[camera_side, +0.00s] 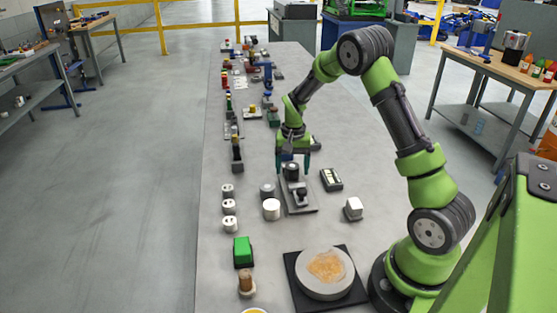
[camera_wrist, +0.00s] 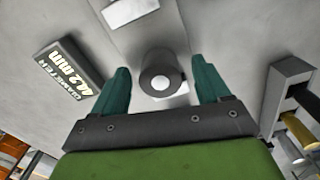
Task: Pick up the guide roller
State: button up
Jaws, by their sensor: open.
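A dark round roller with a pale centre, which looks like the guide roller (camera_side: 291,172), stands at the far part of a grey plate (camera_side: 312,208). My gripper (camera_side: 293,163) points down over it, with green fingers apart on either side. In the wrist view the roller (camera_wrist: 158,68) is seen from above between the open fingers of my gripper (camera_wrist: 160,72). Gaps show on both sides, so neither finger appears to touch it. The roller's lower part is hidden in the wrist view.
A diameter display (camera_wrist: 70,72) reading 44.2 mm lies beside the plate; it also shows in the side view (camera_side: 331,179). A grey cylinder (camera_side: 266,190), a white cylinder (camera_side: 271,209) and a white block (camera_side: 353,208) stand nearby. A round disc (camera_side: 325,286) sits nearer the camera.

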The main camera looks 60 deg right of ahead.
jog(key=shift+f, duration=0.3)
jog(key=shift+r, duration=0.1)
jog(key=c, duration=1.4)
